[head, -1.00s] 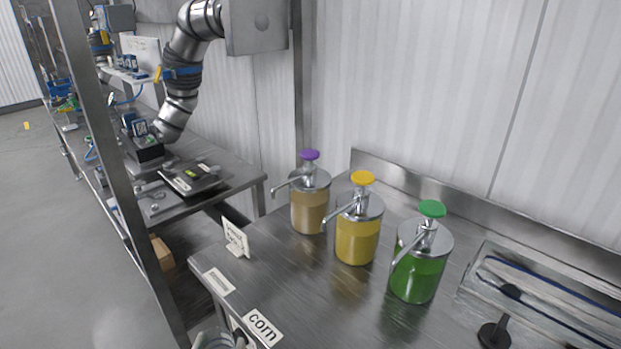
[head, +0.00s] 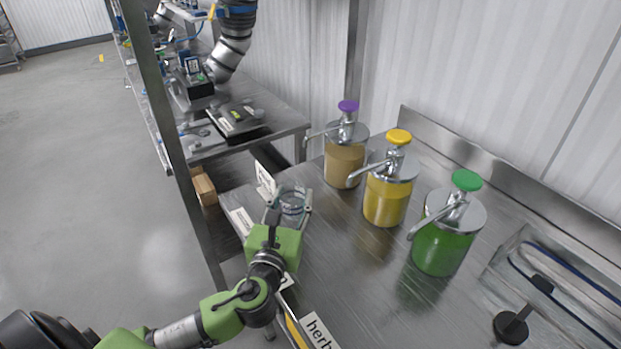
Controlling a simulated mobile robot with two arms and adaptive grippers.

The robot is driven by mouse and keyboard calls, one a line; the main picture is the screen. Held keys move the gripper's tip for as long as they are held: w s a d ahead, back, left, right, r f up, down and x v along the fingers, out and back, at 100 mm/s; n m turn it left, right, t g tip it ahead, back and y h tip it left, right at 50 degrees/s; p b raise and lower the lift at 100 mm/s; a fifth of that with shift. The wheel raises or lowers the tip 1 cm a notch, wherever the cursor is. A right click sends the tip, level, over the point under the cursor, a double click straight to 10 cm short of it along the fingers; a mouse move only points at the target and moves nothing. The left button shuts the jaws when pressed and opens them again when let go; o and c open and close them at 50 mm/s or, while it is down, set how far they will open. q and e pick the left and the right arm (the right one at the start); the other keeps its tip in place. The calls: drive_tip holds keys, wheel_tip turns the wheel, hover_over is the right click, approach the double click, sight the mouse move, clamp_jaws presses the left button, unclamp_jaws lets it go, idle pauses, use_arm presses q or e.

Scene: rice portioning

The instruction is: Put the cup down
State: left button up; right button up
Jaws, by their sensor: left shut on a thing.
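My left arm comes in from the lower left. My left gripper (head: 288,205) is shut on a clear cup (head: 292,203) near the left end of the steel counter (head: 350,272). The cup looks upright and is partly hidden by the fingers. I cannot tell whether its base touches the counter. It is in front of the purple-topped pump dispenser (head: 344,155), with a small gap between them. My right gripper is out of view.
A yellow-topped dispenser (head: 388,190) and a green-topped dispenser (head: 447,232) stand to the right. A white sign (head: 264,179) is close behind the cup. A "herb" label (head: 319,333) is on the front edge. The counter's middle is clear.

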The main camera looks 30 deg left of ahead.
use_arm(q)
drive_tip(key=p+x, duration=0.1)
drive_tip(key=x, duration=1.1)
drive_tip(key=shift+w, duration=0.4)
drive_tip(key=shift+f, duration=1.8)
drive_tip(key=shift+f+b, duration=0.45)
drive_tip(key=shift+f, duration=0.2)
drive_tip(key=o, duration=1)
drive_tip(key=shift+r, duration=0.1)
